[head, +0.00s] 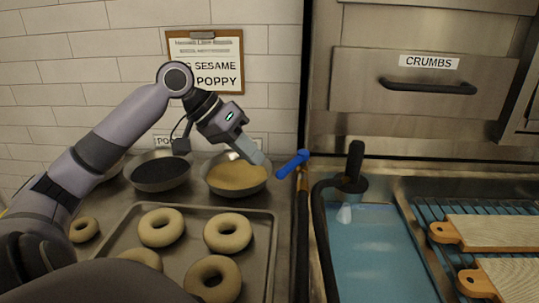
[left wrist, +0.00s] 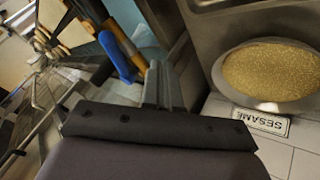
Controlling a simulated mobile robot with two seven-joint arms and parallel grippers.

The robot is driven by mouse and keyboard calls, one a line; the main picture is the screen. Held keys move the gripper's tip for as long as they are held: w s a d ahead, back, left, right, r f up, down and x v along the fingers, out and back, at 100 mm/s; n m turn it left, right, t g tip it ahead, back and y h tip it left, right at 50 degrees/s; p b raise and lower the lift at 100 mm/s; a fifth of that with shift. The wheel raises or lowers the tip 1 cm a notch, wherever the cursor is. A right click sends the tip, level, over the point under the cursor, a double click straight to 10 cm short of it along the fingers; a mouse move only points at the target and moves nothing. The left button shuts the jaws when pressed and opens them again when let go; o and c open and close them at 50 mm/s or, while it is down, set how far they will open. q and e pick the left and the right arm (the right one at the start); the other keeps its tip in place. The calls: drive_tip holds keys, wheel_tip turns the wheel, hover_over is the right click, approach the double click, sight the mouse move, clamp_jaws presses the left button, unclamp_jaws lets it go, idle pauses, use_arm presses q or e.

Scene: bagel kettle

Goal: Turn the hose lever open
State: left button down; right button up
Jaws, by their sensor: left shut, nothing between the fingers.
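The blue hose lever (head: 293,164) sits on top of an upright copper-brown pipe (head: 302,200) at the left edge of the water basin. Its handle points left and slightly down toward the front. My left gripper (head: 262,161) is shut and empty, just left of the lever's free end, above the sesame bowl's right edge. In the left wrist view the lever (left wrist: 117,55) lies just left of the shut fingers (left wrist: 158,82); I cannot tell whether they touch. A black hose (head: 318,225) runs beside the pipe. My right gripper is not in view.
The sesame bowl (head: 236,187) and poppy bowl (head: 160,186) stand by the tiled wall. A bagel tray (head: 270,235) is in front. A black spray head (head: 354,168) stands over the blue water basin (head: 375,265). Wooden boards (head: 495,232) lie at right.

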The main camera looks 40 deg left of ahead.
use_arm(q)
drive_tip(key=shift+w+d+r+p, duration=0.1)
drive_tip(key=shift+w+d+p, duration=0.15)
drive_tip(key=shift+d, duration=0.45)
drive_tip(key=shift+w+d+p, duration=0.1)
drive_tip(key=shift+d+p, duration=0.2)
drive_tip(key=shift+d, duration=0.45)
drive_tip(key=shift+w+d+r+p, duration=0.1)
drive_tip(key=shift+w+d+p, duration=0.15)
drive_tip(key=shift+d, duration=0.45)
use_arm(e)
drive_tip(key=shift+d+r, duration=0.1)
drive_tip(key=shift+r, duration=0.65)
